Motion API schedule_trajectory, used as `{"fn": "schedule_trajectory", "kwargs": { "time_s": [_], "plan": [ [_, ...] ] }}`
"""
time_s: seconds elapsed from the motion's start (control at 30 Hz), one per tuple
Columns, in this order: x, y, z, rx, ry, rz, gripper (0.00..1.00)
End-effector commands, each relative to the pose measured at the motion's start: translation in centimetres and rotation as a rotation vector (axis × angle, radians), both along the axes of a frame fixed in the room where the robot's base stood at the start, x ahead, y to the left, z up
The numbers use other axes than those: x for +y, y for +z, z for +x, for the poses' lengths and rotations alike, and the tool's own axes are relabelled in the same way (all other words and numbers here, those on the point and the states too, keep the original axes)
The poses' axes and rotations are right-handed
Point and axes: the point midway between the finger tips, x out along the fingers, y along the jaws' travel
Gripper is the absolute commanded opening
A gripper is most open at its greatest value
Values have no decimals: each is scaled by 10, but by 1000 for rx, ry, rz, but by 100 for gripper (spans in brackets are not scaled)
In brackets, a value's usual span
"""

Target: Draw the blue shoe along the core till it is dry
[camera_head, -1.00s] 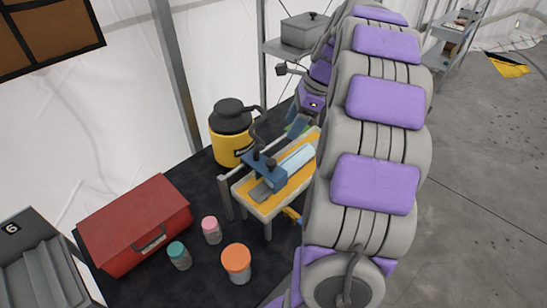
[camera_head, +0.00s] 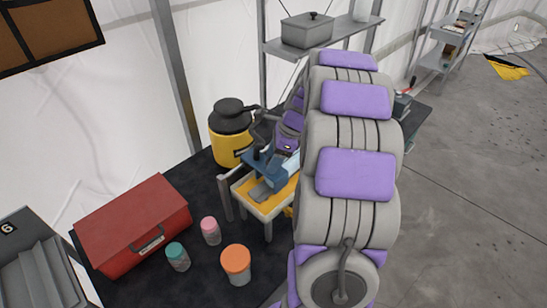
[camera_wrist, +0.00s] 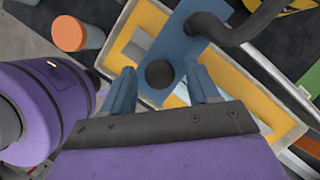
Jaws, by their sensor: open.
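The blue shoe (camera_head: 262,163), with a black knob and a black hose, sits on the tray (camera_head: 268,207) with yellow lining. The pale core (camera_head: 291,166) shows just right of the shoe, and my arm hides the rest. In the wrist view the shoe (camera_wrist: 180,30) lies ahead, its black knob (camera_wrist: 160,73) between the fingertips of my gripper (camera_wrist: 164,82). My gripper is open, with a blue-grey finger on each side of the knob; I cannot tell whether either finger touches it.
A yellow vacuum canister (camera_head: 230,145) stands behind the tray. A red toolbox (camera_head: 135,222), an orange-lidded jar (camera_head: 236,263), a pink-lidded jar (camera_head: 210,231) and a teal-lidded jar (camera_head: 178,257) stand on the dark table to the left. A shelf with a grey box (camera_head: 307,30) is behind.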

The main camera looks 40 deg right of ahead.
Motion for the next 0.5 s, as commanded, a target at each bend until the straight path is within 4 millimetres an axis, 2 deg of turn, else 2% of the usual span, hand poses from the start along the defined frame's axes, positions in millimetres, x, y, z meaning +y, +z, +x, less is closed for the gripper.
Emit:
{"fn": "schedule_trajectory", "kwargs": {
  "time_s": [0.2, 0.5],
  "plan": [
    [-1, 0, 0, 0, 0, 0, 59],
    [-1, 0, 0, 0, 0, 0, 30]
  ]
}}
